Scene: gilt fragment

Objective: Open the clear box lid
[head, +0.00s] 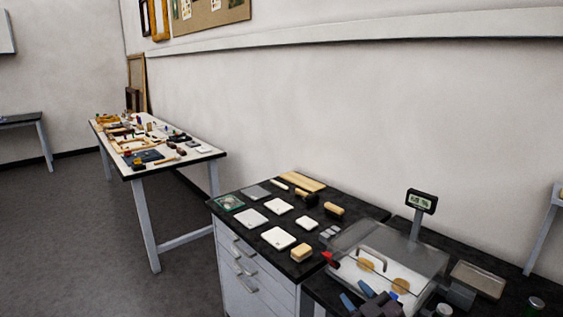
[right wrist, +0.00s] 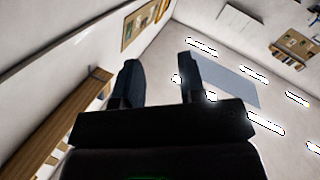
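The clear box (head: 425,262) stands on the dark bench at the lower right of the head view. Its see-through lid (head: 385,240) looks closed over it, with a grey arched handle (head: 371,256). Tan round pieces show through it. My right gripper (head: 355,293) is at the bottom edge of the head view, in front of the box, apart from the handle as far as I can tell. Its two blue fingers are spread with nothing between them. In the right wrist view the fingers (right wrist: 161,80) are also apart and empty. My left gripper is not in view.
A display on a post (head: 421,201) rises behind the box. A shallow tray (head: 478,279) lies to its right. A red object (head: 329,259) is at its left corner. White pads (head: 278,238) and wooden-handled tools (head: 334,209) cover the drawer cabinet's top (head: 235,200). A cluttered table (head: 213,154) stands further left.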

